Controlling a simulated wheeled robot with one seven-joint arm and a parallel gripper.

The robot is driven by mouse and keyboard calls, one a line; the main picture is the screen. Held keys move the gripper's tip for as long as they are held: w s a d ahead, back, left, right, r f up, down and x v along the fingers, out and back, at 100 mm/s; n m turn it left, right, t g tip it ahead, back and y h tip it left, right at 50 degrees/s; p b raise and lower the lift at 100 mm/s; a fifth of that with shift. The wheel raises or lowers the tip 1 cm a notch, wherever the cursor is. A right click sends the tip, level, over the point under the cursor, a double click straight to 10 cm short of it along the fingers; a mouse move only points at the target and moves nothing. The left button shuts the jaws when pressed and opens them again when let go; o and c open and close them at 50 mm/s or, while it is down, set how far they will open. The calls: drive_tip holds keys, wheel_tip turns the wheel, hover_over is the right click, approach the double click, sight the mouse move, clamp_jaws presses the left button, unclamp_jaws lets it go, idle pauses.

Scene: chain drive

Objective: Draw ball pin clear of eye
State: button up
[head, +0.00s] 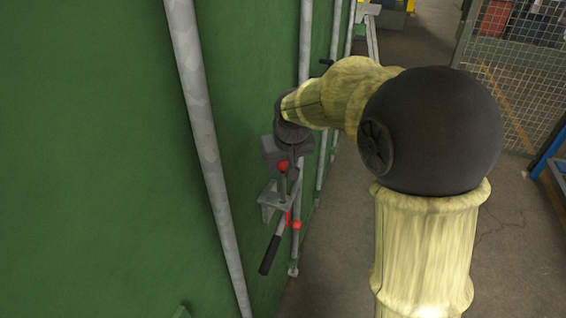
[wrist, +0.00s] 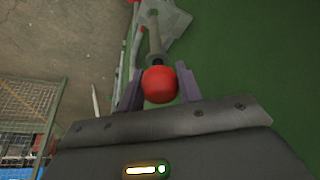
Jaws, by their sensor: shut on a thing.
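The ball pin has a red ball head (wrist: 160,84) and a grey shank (wrist: 155,40). My gripper (wrist: 159,72) is shut on the ball, with one dark finger on each side of it. In the head view the red ball (head: 283,166) shows just under my gripper (head: 290,160), with the shank below it. The grey bracket (head: 270,200) on the green wall lies below the ball, and also shows at the top of the wrist view (wrist: 176,20). The shank reaches down to the bracket. I cannot tell whether its tip is still inside the eye.
A lever with a black grip (head: 269,255) and red parts (head: 296,225) hangs below the bracket. Grey pipes (head: 205,130) run along the green wall (head: 90,150). A mesh fence (head: 515,80) stands at right. The floor (head: 520,230) between is mostly clear.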

drive_tip(key=shift+r+p, duration=1.7)
drive_tip(key=shift+r, duration=0.7)
